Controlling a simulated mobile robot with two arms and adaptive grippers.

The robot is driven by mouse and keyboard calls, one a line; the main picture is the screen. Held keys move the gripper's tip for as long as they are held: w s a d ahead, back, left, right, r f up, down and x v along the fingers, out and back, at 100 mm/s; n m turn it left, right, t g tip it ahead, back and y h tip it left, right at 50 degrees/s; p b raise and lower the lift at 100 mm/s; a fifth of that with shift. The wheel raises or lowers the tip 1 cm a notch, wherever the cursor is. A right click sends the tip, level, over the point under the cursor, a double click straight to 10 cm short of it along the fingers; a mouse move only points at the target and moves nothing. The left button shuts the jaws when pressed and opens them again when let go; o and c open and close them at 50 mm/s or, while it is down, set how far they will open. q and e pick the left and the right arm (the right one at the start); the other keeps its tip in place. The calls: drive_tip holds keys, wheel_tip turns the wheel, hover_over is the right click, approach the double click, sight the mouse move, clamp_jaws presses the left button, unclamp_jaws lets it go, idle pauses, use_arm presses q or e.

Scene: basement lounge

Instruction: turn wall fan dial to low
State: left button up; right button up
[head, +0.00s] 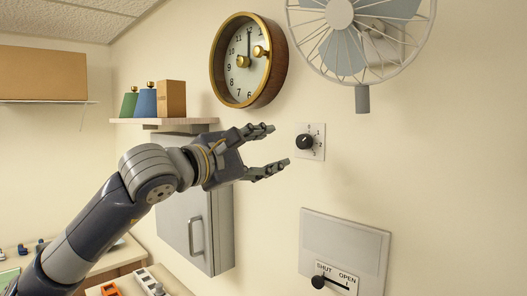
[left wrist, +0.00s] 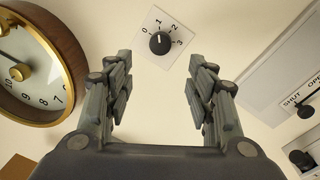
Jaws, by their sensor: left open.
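The wall fan dial is a round black knob (head: 305,142) on a small white plate (head: 317,154) on the wall. The knob also shows in the left wrist view (left wrist: 160,43), with marks 0, 1, 2 and 3 around it. A light pointer mark shows on the knob's upper side there, near 1, but it is too small to read surely. My left gripper (head: 278,146) is open and empty, its fingers pointing at the dial and apart from it. In the left wrist view the dial lies between and beyond the fingertips (left wrist: 160,75). The wall fan (head: 340,14) hangs above the dial. My right gripper is out of view.
A round wooden clock (head: 276,82) hangs up and left of the dial. A panel with a SHUT/OPEN lever (head: 318,282) is below it.

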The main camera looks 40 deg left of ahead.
use_arm(q)
drive_tip(key=shift+s+d, duration=0.2)
drive_tip(key=shift+s, duration=0.5)
